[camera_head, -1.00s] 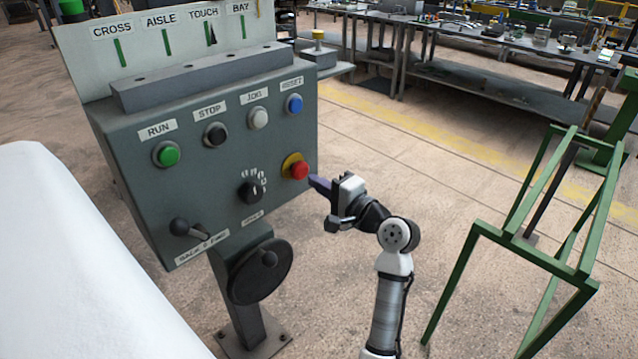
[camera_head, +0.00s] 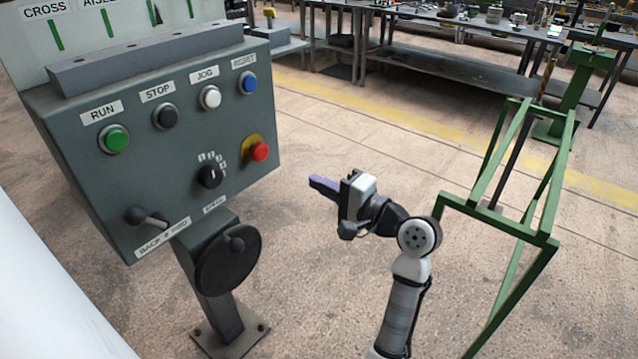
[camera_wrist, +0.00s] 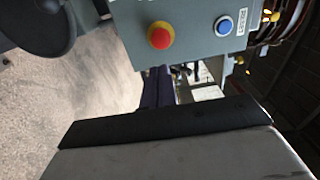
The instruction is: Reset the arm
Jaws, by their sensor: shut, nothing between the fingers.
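My gripper (camera_head: 318,184) is shut and empty at the end of my arm, in the open air to the right of the grey control panel (camera_head: 60,180). Clear space shows between its fingertips and the panel in the head view. The closed fingers (camera_wrist: 158,88) also show in the wrist view. On the panel are a blue RESET button (camera_head: 249,82) and a red button (camera_head: 260,151) on a yellow ring. The wrist view shows the red button (camera_wrist: 160,36) and the blue button (camera_wrist: 225,25) sideways.
The panel also carries a green RUN button (camera_head: 116,138), a lever (camera_head: 147,216) and a handwheel (camera_head: 228,262) below. A green metal frame (camera_head: 500,222) stands right of my arm. Workbenches (camera_head: 450,32) line the back. Bare floor lies between panel and frame.

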